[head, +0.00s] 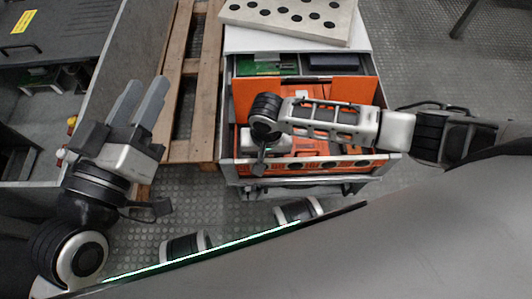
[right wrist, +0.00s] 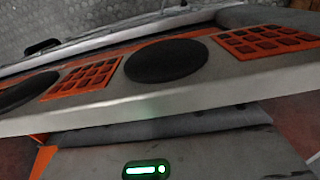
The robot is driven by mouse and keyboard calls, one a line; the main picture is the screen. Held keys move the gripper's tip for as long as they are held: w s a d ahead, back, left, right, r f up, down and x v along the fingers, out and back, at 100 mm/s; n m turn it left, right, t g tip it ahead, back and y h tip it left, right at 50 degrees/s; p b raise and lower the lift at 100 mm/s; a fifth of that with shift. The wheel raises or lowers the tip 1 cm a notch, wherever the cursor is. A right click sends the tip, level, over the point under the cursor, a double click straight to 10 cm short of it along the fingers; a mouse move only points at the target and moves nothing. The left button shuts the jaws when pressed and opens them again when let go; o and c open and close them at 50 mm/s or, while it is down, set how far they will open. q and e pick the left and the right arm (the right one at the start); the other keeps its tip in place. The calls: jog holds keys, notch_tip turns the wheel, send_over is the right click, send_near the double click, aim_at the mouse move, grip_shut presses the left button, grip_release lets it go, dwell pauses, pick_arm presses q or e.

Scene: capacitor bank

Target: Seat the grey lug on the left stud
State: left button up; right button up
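I cannot make out the grey lug or the left stud in either view. My left gripper (head: 147,82) is on the left in the head view, its two grey fingers apart with nothing seen between them, beside the wooden pallet. My right arm reaches in from the right over the open orange-lined cabinet (head: 243,95). My right gripper (head: 268,143) points down into it; its fingers are hidden there. The right wrist view shows the cabinet's front rim (right wrist: 110,95) close up, with orange grilles and dark ovals, and no fingers.
A pale plate with dark round holes (head: 290,15) lies on the white top behind the cabinet. A wooden pallet (head: 192,100) stands left of it. A green board (head: 265,68) and a dark block (head: 333,62) sit at the cabinet's back.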

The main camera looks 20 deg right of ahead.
jog(key=shift+r, duration=0.1)
notch_tip(320, 180, up, 8)
jog(key=p, duration=1)
